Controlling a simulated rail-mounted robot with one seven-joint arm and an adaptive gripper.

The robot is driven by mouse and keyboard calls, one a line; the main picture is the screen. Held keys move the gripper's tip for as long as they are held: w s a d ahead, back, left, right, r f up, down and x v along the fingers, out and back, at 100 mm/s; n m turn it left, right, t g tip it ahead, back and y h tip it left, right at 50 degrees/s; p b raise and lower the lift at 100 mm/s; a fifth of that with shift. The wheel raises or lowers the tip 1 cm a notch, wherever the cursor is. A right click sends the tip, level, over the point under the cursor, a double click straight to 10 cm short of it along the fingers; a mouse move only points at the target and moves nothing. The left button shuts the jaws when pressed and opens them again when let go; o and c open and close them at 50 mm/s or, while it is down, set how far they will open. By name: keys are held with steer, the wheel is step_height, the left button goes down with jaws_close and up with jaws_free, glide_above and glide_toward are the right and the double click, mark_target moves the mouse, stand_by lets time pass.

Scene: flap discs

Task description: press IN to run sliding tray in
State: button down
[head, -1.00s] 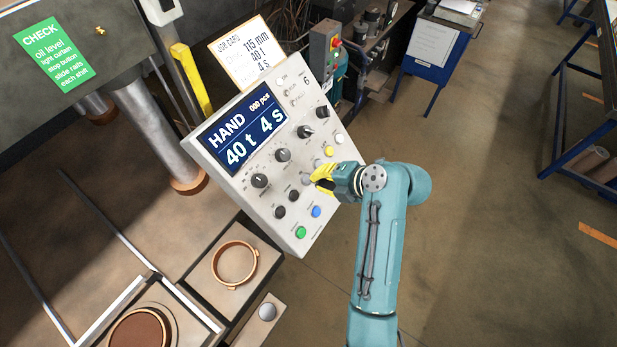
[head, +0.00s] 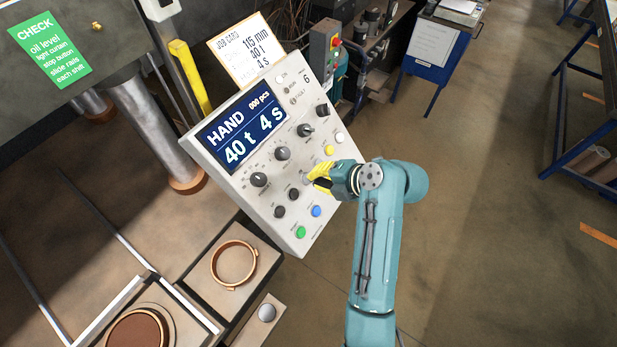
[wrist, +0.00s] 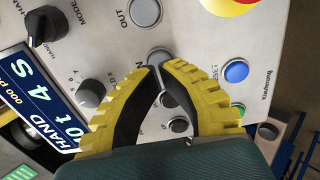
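The control panel (head: 240,185) is tilted and has a lit screen (head: 241,135) reading HAND, 40 t, 4 s. My gripper (head: 313,176) is at the panel's right side, among the buttons. In the wrist view its yellow fingers (wrist: 159,67) curve together, with their tips almost meeting and nothing held between them. A grey button (wrist: 159,55) is right at the fingertips, partly covered; the label beside it is partly hidden and shows an N. The grey OUT button (wrist: 146,12) is above it. I cannot tell whether the fingertips touch the button.
A blue button (wrist: 236,72) and a red-and-yellow button (wrist: 236,3) are nearby. Dark knobs (wrist: 93,93) sit left of the fingers. At lower left in the head view are a copper-coloured ring (head: 234,264) and a round brown disc (head: 138,330).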

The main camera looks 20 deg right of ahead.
steer(key=shift+b+x, duration=1.45)
steer(key=shift+b, duration=0.3)
stand_by(0.6)
steer(key=shift+s+d+r+p, duration=0.25)
steer(key=shift+s+r+p, duration=0.05)
steer(key=shift+r, duration=0.1)
steer(key=p+v, duration=0.2)
steer(key=v, duration=0.5)
stand_by(0.5)
